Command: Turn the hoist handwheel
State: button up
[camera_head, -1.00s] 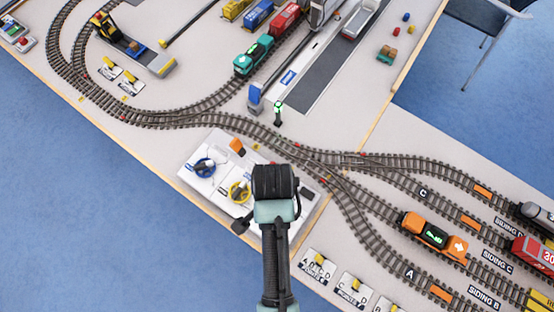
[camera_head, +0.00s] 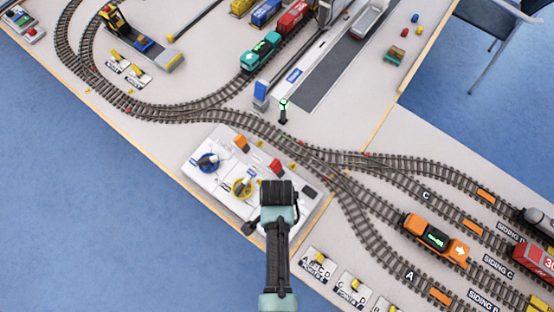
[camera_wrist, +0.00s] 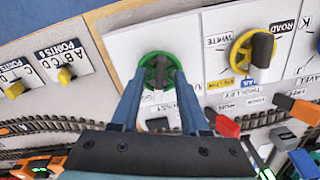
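In the wrist view a green handwheel (camera_wrist: 157,69) with a dark knob stands on a white panel (camera_wrist: 120,45). A yellow handwheel (camera_wrist: 241,58) with a dark grip is to its right, near a label that seems to read TROLLEY. The label by the green wheel is mostly hidden, so I cannot tell whether it is the hoist wheel. My gripper (camera_wrist: 160,76) is open, its two blue fingertips at either side of the green wheel's lower rim. I cannot tell whether they touch it. In the head view my arm hides the green wheel.
In the head view a blue handwheel (camera_head: 208,161), an orange lever (camera_head: 241,142) and a red lever (camera_head: 276,166) share the panel. Tracks curve just behind it. An orange locomotive (camera_head: 435,238) stands at right. Points switches (camera_head: 318,262) sit right of the panel.

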grip_shut()
jog(key=shift+n, duration=0.4)
jog(key=n+p, duration=0.1)
jog(key=n, duration=0.1)
jog(key=shift+s+d+r+n, duration=0.1)
jog(key=shift+n, duration=0.3)
jog(key=n+p, duration=0.1)
jog(key=n, duration=0.2)
jog(key=shift+d+n, duration=0.1)
jog(key=shift+n, duration=0.2)
jog(key=n+p, duration=0.1)
jog(key=n, duration=0.5)
jog(key=shift+d+p, duration=0.15)
jog(key=shift+p, duration=0.15)
jog(key=shift+n, duration=0.4)
jog(key=shift+o, duration=0.2)
grip_release()
